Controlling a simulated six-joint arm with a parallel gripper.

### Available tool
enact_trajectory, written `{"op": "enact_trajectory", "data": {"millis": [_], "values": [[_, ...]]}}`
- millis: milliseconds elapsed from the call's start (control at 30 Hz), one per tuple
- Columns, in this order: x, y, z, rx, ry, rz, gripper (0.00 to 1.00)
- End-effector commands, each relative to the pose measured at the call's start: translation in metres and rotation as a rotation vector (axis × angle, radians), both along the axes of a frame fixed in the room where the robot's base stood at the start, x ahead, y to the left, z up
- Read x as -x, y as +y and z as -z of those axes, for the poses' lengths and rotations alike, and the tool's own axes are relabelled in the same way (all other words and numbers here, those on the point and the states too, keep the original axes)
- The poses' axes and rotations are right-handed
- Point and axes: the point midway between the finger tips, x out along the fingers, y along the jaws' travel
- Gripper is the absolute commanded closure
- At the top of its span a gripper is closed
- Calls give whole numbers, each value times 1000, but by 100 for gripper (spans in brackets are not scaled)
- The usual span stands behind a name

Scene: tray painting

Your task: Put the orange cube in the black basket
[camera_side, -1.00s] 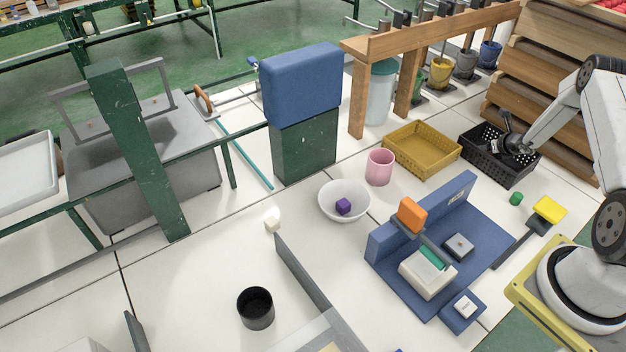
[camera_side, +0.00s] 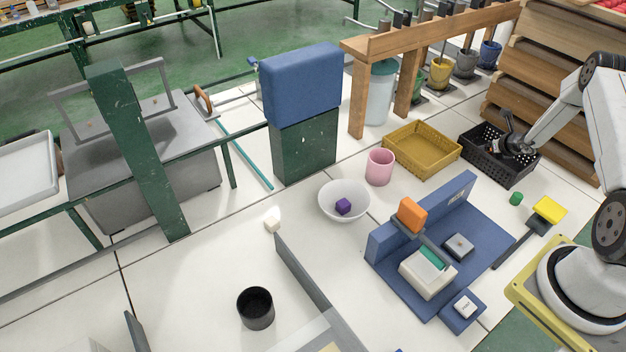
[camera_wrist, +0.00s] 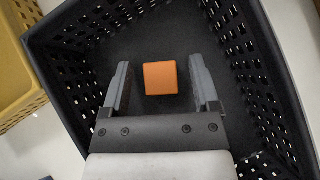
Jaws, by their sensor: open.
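The orange cube (camera_wrist: 160,78) lies on the floor of the black basket (camera_wrist: 275,62) in the wrist view. My gripper (camera_wrist: 161,66) is over the basket with its two grey fingers apart, one on each side of the cube. A gap shows between the cube and each finger. In the side view my gripper (camera_side: 507,144) reaches into the black basket (camera_side: 512,178) at the right, and the cube is mostly hidden there.
A yellow basket (camera_side: 422,165) stands left of the black one, with a pink cup (camera_side: 380,167) beside it. Stacked wooden crates (camera_side: 530,80) rise close behind. A small green piece (camera_side: 516,198) lies in front. An orange block (camera_side: 412,214) sits on a blue fixture (camera_side: 455,205).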

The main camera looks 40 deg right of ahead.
Motion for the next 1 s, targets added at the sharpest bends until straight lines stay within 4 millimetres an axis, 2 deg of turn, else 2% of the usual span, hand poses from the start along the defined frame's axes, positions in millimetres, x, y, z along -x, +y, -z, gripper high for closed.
{"op": "enact_trajectory", "data": {"millis": [1000], "values": [[70,28,-76,2,0,1,22]]}}
